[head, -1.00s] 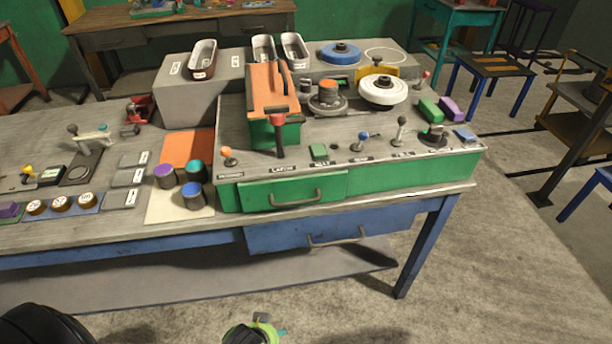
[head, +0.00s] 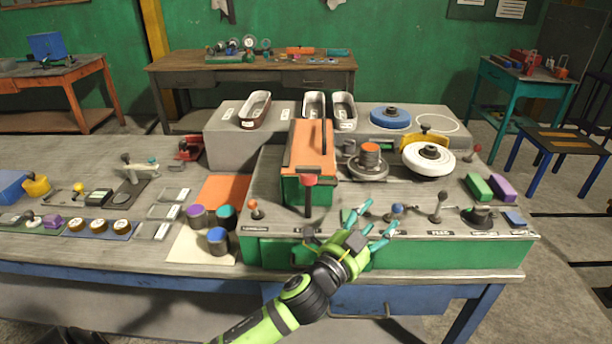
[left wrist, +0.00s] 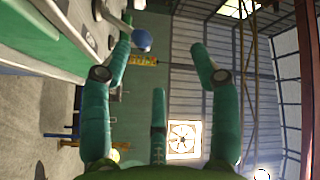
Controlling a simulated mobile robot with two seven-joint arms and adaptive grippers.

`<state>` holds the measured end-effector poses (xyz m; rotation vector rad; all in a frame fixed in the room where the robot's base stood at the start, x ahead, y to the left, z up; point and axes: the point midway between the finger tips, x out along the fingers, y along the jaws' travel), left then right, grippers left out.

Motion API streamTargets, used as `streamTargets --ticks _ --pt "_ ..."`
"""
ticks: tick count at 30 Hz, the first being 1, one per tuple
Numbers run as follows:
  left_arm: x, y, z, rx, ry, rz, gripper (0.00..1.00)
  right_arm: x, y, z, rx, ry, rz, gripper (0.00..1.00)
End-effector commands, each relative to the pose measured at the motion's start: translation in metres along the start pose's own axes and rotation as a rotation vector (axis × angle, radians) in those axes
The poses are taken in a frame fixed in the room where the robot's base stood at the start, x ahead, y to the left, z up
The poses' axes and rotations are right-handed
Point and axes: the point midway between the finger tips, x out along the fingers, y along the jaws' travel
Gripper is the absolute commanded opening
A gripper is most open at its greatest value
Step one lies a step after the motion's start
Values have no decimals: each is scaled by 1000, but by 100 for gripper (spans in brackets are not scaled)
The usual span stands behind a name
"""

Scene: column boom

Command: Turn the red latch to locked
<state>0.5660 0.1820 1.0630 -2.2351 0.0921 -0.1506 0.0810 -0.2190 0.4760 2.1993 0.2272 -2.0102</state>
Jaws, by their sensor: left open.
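The red latch (head: 309,181) is a red-topped lever with a dark stem. It hangs on the front of a green box with an orange lid (head: 312,145) on the green console. My left gripper (head: 370,222) is open and empty in front of the console's front edge, right of and below the latch, apart from it. Its teal fingers point toward the row of small levers. In the left wrist view the open fingers (left wrist: 165,75) show, with a blue ball knob (left wrist: 141,39) near one fingertip; the latch is not seen there. My right gripper is not in view.
An orange-knobbed lever (head: 255,208) stands left of the latch, a blue-knobbed lever (head: 397,211) and a dark lever (head: 438,206) to its right. Purple, teal and blue cylinders (head: 217,240) stand at the left. A white wheel (head: 428,158) is at the right rear.

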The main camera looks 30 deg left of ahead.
Motion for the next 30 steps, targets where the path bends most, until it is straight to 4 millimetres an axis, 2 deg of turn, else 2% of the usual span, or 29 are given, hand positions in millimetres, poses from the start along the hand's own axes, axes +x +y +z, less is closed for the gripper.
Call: streamTargets --ticks 1,3,6,9,11,14,17,20,21,25,27,30 --pt "17 -23 -34 124 152 -49 61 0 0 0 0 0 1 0" --pt "29 -41 -78 298 354 -92 61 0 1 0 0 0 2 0" --pt "33 -52 -128 566 622 -116 61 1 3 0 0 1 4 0" --pt "30 -49 -156 850 855 -87 61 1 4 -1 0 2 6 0" --pt "28 -45 -159 1025 972 -42 61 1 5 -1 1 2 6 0" --pt "26 -44 -142 1315 1122 88 61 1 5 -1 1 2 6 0" --pt "26 -58 -101 1586 1205 288 61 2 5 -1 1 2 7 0" --pt "23 -93 -47 1805 1211 548 61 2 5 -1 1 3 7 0" --pt "19 -110 -26 1866 1197 657 61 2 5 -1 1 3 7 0" --pt "1 -164 26 1963 1120 956 61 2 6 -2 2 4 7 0" --pt "-10 -186 44 1977 1080 1073 61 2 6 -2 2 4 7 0" --pt "-22 -207 59 1976 1041 1179 61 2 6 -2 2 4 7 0"
